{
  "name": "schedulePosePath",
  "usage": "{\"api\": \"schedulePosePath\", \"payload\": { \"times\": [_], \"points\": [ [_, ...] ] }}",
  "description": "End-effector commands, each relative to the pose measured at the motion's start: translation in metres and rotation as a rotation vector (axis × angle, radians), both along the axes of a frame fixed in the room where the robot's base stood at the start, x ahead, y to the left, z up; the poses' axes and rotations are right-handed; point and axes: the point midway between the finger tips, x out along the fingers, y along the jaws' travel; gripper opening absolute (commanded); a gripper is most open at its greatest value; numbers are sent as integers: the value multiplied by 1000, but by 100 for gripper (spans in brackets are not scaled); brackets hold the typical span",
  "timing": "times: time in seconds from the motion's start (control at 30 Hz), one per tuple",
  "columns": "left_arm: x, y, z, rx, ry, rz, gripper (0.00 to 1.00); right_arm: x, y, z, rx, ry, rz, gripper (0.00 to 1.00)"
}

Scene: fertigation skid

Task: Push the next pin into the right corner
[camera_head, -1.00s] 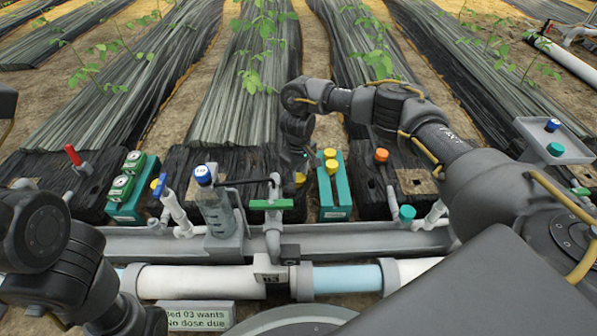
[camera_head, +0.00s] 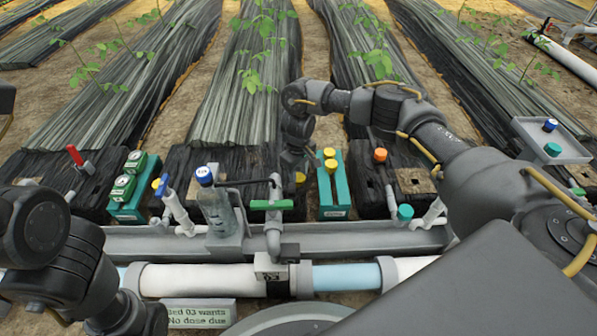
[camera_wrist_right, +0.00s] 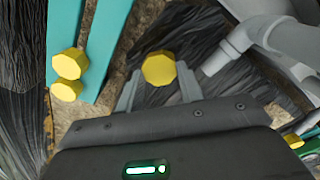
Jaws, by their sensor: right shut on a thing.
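A yellow-headed pin (camera_wrist_right: 158,68) sits between the two grey fingers of my right gripper (camera_wrist_right: 157,92), which is shut on it. In the head view the pin's yellow head (camera_head: 300,177) shows below the dark wrist, over the black film (camera_head: 245,160) near its right edge. The pin's shaft is hidden, so I cannot tell how deep it stands. Two more yellow heads (camera_wrist_right: 69,75) stand on a teal block (camera_wrist_right: 104,45) just beside the gripper; the block also shows in the head view (camera_head: 325,195). My left arm is at the lower left; its gripper is out of view.
A clear bottle with a blue cap (camera_head: 213,203) and a green-handled valve (camera_head: 271,205) stand close left of the right gripper. An orange-capped fitting (camera_head: 380,156) is to the right. A grey rail (camera_head: 350,238) and white pipe (camera_head: 200,281) run across the front.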

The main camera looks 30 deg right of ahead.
Motion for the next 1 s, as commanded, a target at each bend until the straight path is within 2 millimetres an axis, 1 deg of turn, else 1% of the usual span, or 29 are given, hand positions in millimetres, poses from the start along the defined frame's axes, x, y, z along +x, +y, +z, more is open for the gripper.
{"api": "schedulePosePath", "payload": {
  "times": [0.43,0.47,0.63,0.97,1.0],
  "points": [
    [0,0,0,0,0,0,63,0,0,-11,0,1,0,16],
    [0,0,0,0,0,0,63,0,0,-11,0,1,0,40],
    [0,0,0,0,0,0,63,0,0,-11,0,0,0,62],
    [0,-1,0,5,-1,0,63,0,0,-10,0,0,0,63],
    [0,-2,5,7,0,0,63,0,0,-6,0,0,0,63]
  ]
}}
